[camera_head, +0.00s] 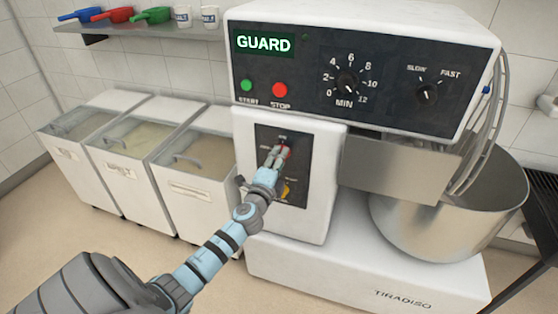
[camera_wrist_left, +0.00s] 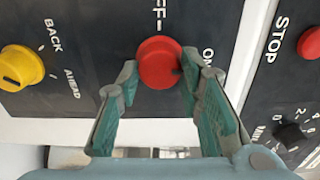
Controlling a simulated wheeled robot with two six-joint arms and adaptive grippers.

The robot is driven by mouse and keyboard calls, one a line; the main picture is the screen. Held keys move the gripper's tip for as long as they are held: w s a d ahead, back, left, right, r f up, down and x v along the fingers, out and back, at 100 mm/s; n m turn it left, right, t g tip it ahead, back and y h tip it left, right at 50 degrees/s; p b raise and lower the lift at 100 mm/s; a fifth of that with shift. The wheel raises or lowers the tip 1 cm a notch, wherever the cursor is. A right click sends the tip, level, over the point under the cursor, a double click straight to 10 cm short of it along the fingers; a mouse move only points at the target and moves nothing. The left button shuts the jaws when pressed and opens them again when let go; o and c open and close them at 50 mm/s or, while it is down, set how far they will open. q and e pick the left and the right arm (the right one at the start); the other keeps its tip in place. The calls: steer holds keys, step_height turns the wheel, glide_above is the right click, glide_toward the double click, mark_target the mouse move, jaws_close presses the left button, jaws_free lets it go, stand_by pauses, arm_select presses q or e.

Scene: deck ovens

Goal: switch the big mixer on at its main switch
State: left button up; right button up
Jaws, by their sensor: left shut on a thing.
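The big mixer (camera_head: 275,185) stands at the centre and right in the head view. Its main switch is a round red knob (camera_wrist_left: 158,60) on a dark panel, with lettering ending in "FF" above it and "ON" to its right in the wrist view. My left gripper (camera_head: 279,153) is at this panel, shut on the red knob, with one finger on either side of it. In the head view the fingers hide most of the knob. The knob's exact turn is hard to read. The mixer's display (camera_head: 264,43) reads "GUARD". My right gripper is not in view.
A yellow BACK/AHEAD knob (camera_wrist_left: 21,68) sits beside the red one. Above are the green START button (camera_head: 247,86), red STOP button (camera_head: 280,90) and dials. The steel bowl (camera_head: 420,220) is at right, ingredient bins (camera_head: 190,185) at left. Floor shows in front of the bins.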

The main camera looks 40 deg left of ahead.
arm_select(q)
steer(key=o, duration=1.2)
steer(key=shift+c, duration=0.2)
steer(key=v, duration=1.2)
steer(key=shift+d, duration=0.1)
